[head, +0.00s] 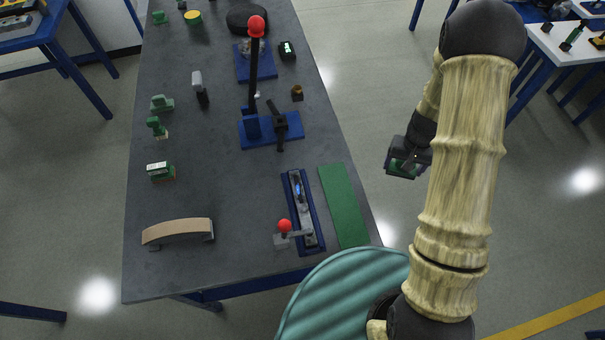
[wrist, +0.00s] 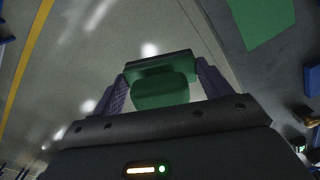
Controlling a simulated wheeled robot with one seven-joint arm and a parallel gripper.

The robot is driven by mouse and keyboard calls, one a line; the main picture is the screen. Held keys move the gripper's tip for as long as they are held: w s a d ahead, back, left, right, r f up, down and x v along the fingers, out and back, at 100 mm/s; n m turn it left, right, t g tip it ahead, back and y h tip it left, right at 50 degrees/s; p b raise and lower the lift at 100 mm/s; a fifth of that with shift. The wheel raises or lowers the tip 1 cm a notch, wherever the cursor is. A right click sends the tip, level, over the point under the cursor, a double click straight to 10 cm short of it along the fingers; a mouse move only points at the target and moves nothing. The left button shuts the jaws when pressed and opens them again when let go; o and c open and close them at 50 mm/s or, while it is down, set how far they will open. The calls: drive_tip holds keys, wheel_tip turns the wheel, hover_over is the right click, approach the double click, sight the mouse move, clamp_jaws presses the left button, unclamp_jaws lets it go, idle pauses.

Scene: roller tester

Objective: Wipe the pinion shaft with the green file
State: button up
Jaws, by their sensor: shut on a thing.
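My gripper (head: 412,156) hangs over the floor, right of the dark grey table (head: 225,200). It is shut on a green piece (head: 401,168) with a dark edge, probably the green file. In the wrist view the green piece (wrist: 162,90) sits between the two fingers, with bare floor beyond it. I cannot make out the pinion shaft for certain. A long blue fixture (head: 317,236) at the table's front right holds slim metal parts, and a red-knobbed lever (head: 285,227) sits at its left side.
A green mat (head: 343,205) lies along the right table edge. A blue-based press (head: 252,126) with a tall red-knobbed lever stands mid-table. A curved tan-topped piece (head: 178,232) is front left. A teal striped round seat (head: 345,295) stands at the front edge.

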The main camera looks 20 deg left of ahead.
drive_tip(key=shift+s+a+r, duration=0.1)
drive_tip(key=shift+a, duration=0.05)
drive_tip(key=s+a+r+n, duration=0.1)
drive_tip(key=s+a, duration=0.3)
drive_tip(key=a, duration=0.4)
drive_tip(key=s+a+r+n, duration=0.1)
drive_tip(key=s+a+n, duration=0.1)
drive_tip(key=s+a, duration=0.3)
drive_tip(key=s+a+r+n+p, duration=0.1)
drive_tip(key=s+a, duration=0.3)
drive_tip(key=a, duration=0.9)
drive_tip(key=shift+s+a+r+n, duration=0.15)
drive_tip(key=shift+s+r+n, duration=0.25)
drive_tip(key=shift+n, duration=0.4)
